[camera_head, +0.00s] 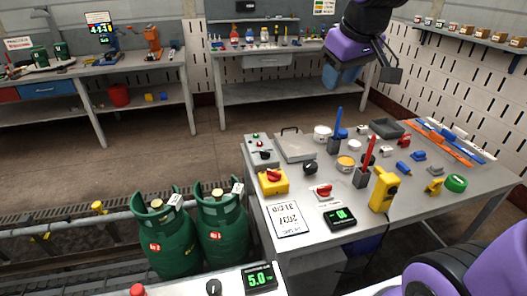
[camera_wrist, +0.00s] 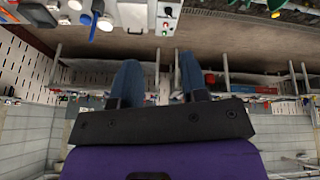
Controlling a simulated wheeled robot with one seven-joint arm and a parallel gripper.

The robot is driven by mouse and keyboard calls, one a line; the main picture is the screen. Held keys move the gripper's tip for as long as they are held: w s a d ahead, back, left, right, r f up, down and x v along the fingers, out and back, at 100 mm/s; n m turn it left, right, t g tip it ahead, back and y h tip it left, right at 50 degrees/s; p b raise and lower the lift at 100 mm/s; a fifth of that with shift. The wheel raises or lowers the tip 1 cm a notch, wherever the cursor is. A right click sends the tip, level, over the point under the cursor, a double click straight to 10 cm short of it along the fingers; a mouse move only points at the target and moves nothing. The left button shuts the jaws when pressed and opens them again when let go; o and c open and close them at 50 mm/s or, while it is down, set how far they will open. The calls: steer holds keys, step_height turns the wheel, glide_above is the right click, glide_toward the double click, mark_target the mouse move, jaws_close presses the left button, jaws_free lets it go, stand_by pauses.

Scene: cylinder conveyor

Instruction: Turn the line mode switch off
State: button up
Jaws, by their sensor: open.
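No switch has a readable line mode label, so I cannot tell which one it is. The control box also shows at the top of the wrist view (camera_wrist: 166,17). My gripper (camera_wrist: 159,66) is open and empty, its two blue fingers wide apart. It is raised, away from these switches.
The worktable (camera_head: 235,138) is crowded with blocks, a red-handled and a blue-handled tool, and a yellow pendant (camera_head: 382,188). Two green gas cylinders (camera_head: 222,228) stand at its left. The near panel has a red button (camera_head: 137,290) and a 5.0 display (camera_head: 260,278). Floor behind is clear.

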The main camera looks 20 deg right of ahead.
steer(key=w+a+f+n, duration=0.15)
steer(key=w+f, duration=0.35)
steer(key=w, duration=0.7)
steer(key=n+g+y, duration=0.1)
steer(key=n+y, duration=0.2)
steer(key=n, duration=0.2)
glide_above(263, 151)
steer(key=s+d, duration=0.3)
step_height(263, 151, down, 28)
steer(key=shift+m, duration=0.25)
steer(key=x, duration=1)
steer(key=shift+s+a+f, duration=0.15)
steer(key=shift+f, duration=0.3)
jaws_close()
